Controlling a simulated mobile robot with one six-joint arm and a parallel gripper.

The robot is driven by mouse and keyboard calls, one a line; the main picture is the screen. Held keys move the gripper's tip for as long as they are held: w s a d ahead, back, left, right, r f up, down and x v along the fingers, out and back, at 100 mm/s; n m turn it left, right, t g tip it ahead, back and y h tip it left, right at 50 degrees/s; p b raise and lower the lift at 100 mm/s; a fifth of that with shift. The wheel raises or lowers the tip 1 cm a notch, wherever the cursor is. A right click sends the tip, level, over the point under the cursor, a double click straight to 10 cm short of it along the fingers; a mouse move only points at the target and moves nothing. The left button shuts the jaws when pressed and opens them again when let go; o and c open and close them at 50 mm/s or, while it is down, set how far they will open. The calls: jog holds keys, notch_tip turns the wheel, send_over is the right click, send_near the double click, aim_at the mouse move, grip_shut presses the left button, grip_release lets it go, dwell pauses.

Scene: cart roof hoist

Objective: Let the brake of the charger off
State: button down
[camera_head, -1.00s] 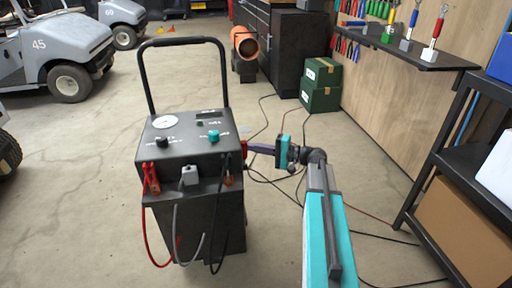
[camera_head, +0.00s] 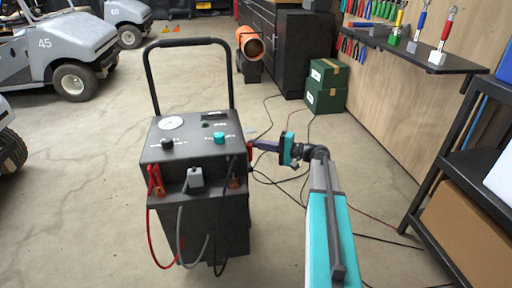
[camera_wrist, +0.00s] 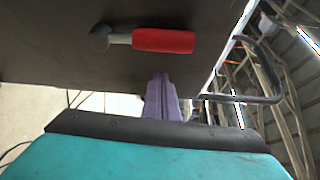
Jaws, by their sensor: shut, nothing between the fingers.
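The charger (camera_head: 195,150) is a black wheeled cart with a tall handle, dials and a teal knob on its sloped top. Its brake lever has a red grip (camera_wrist: 163,40) and a grey pivot (camera_wrist: 100,38); it lies roughly level across the charger's side in the wrist view. In the head view only a bit of red (camera_head: 249,150) shows at the right side. My gripper (camera_wrist: 160,80) is shut and empty, its purple fingers pointing at the charger's side just below the red grip in the wrist picture. I cannot tell whether they touch. It also shows in the head view (camera_head: 256,145).
Red, grey and black cables hang from the charger's front. Thin cables lie on the floor to its right. Green boxes (camera_head: 326,85) stand by a black cabinet (camera_head: 300,50). A black shelf rack (camera_head: 440,190) stands at right. Golf carts (camera_head: 70,45) are at left.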

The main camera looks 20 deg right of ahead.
jog(key=p+v, duration=0.2)
jog(key=v, duration=0.8)
jog(key=shift+d+f, duration=0.2)
jog(key=shift+f, duration=0.05)
